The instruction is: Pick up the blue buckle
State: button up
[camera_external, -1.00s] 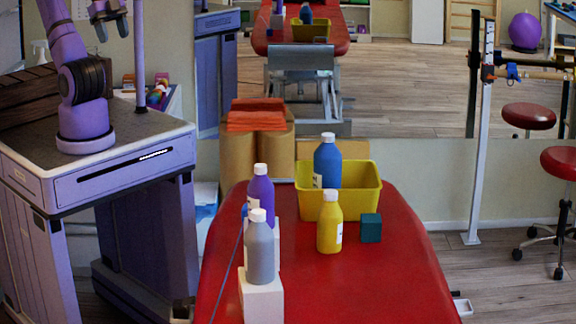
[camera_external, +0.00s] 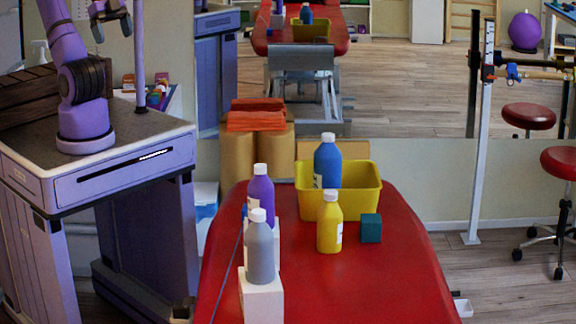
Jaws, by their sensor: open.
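A small blue piece (camera_external: 244,211), which looks like the blue buckle, shows at the left edge of the red table (camera_external: 380,285), beside the purple bottle (camera_external: 261,187). A thin blue strap or line runs down from it along the table's left side. Most of the piece is hidden behind the bottles and white blocks, so its shape is unclear. My gripper (camera_external: 112,29) hangs at the top left, above the purple cabinet. Its fingers are apart and empty, far to the left of and above the blue piece.
A grey bottle (camera_external: 260,250) stands on a white block (camera_external: 262,298) in front. A yellow bottle (camera_external: 329,222) and teal cube (camera_external: 371,228) stand by the yellow bin (camera_external: 355,204), which holds a blue bottle (camera_external: 327,163). The table's front right is clear.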

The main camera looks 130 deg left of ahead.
jog(key=w+a+f+n+g+y, duration=0.1)
jog(key=w+a+f+n+g, duration=0.1)
jog(key=w+a+f, duration=0.7)
jog(key=w+a+f+n+g, duration=0.1)
jog(key=w+a+f+n, duration=0.1)
jog(key=w+a+f, duration=0.7)
jog(key=a+f+n, duration=0.1)
jog(key=a+f, duration=0.3)
jog(key=f, duration=0.5)
jog(key=a+f+n+g, duration=0.1)
jog(key=a+f, duration=0.4)
jog(key=f, duration=0.4)
jog(key=a+f+n+g+h, duration=0.1)
jog(key=a+f, duration=0.4)
jog(key=f, duration=0.5)
jog(key=shift+s+a, duration=0.1)
jog(key=shift+s, duration=0.3)
jog(key=shift+a+f, duration=0.1)
jog(key=shift+f, duration=5.4)
jog(key=c, duration=1)
